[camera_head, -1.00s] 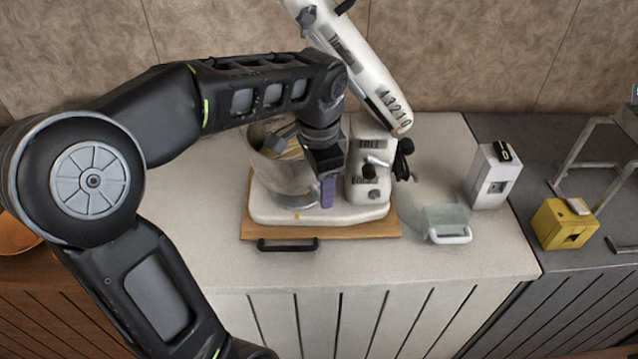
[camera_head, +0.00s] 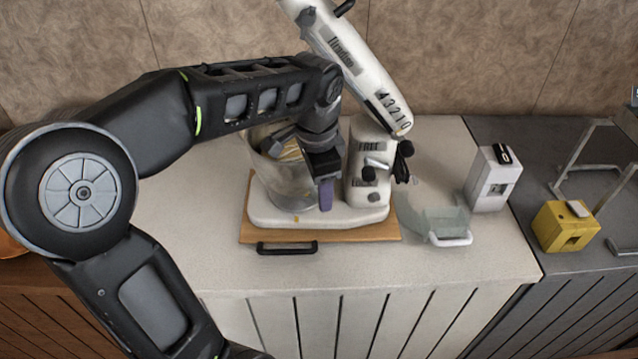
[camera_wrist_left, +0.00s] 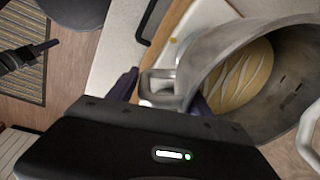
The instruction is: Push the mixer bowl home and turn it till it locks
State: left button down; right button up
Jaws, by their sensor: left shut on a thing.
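The steel mixer bowl (camera_head: 283,188) is on the white base of the stand mixer (camera_head: 365,165), below its raised, tilted head (camera_head: 355,60). A pale striped thing shows inside the bowl. My left gripper (camera_head: 326,192), with purple fingers, is at the bowl's right side in the head view. In the left wrist view my left gripper (camera_wrist_left: 165,95) is shut on the bowl's handle (camera_wrist_left: 160,85), with a finger on either side. The bowl (camera_wrist_left: 225,60) opens to the right there. My wrist hides part of the bowl's rim, and its seat is hidden.
The mixer stands on a wooden board (camera_head: 355,232) with a black front handle (camera_head: 287,248). To the right are a clear container (camera_head: 440,222), a white box (camera_head: 493,178) and a yellow box (camera_head: 566,225). The pale counter in front (camera_head: 400,268) is clear.

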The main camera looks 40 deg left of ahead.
pick_arm(q)
jog(key=shift+f+b, duration=1.15)
jog(key=shift+f, duration=0.2)
jog(key=c, duration=0.8)
grip_release()
jog(key=o, duration=0.4)
jog(key=shift+o, duration=0.2)
jog(key=shift+s+f, duration=0.1)
jog(key=shift+f, duration=0.05)
jog(key=shift+r, duration=0.3)
jog(key=r, duration=0.5)
jog(key=s+r, duration=0.1)
jog(key=r, duration=0.1)
jog(key=shift+d+r, duration=0.2)
jog(key=shift+d, duration=0.05)
jog(key=shift+w, duration=0.1)
